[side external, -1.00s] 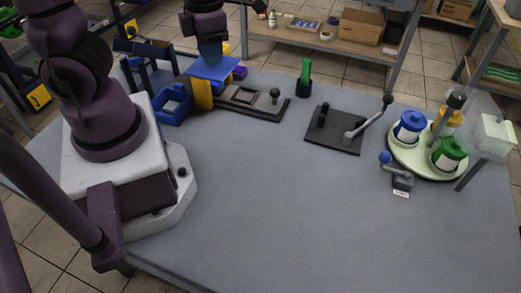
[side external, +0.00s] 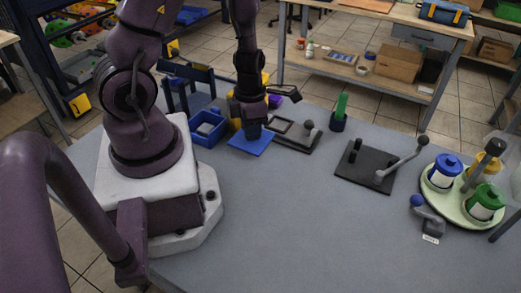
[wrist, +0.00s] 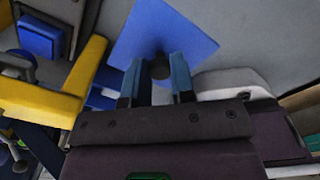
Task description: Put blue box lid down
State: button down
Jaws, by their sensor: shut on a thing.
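The blue box lid (side external: 250,144) is a flat blue square plate, low at or just above the grey table (side external: 300,215). Whether it touches the table I cannot tell. My gripper (side external: 254,130) is directly above it, pointing down and shut on the lid's knob. In the wrist view the gripper's two blue fingertips (wrist: 156,80) close around the dark round knob, with the lid (wrist: 165,30) beyond them. The open blue box (side external: 208,127) stands on the table just left of the lid.
A yellow block (side external: 235,108) stands behind the lid. A dark frame fixture (side external: 296,132) is close on its right, with a green-handled holder (side external: 339,114) beyond. A black lever press (side external: 365,166) and a pale round tray (side external: 452,205) of bottles are farther right. The table's front middle is clear.

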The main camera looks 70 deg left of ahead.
aim_at(252, 143)
jog(key=shift+f, duration=2.5)
jog(key=shift+f, duration=0.15)
jog(key=c, duration=1)
grip_release()
jog(key=shift+o, duration=0.2)
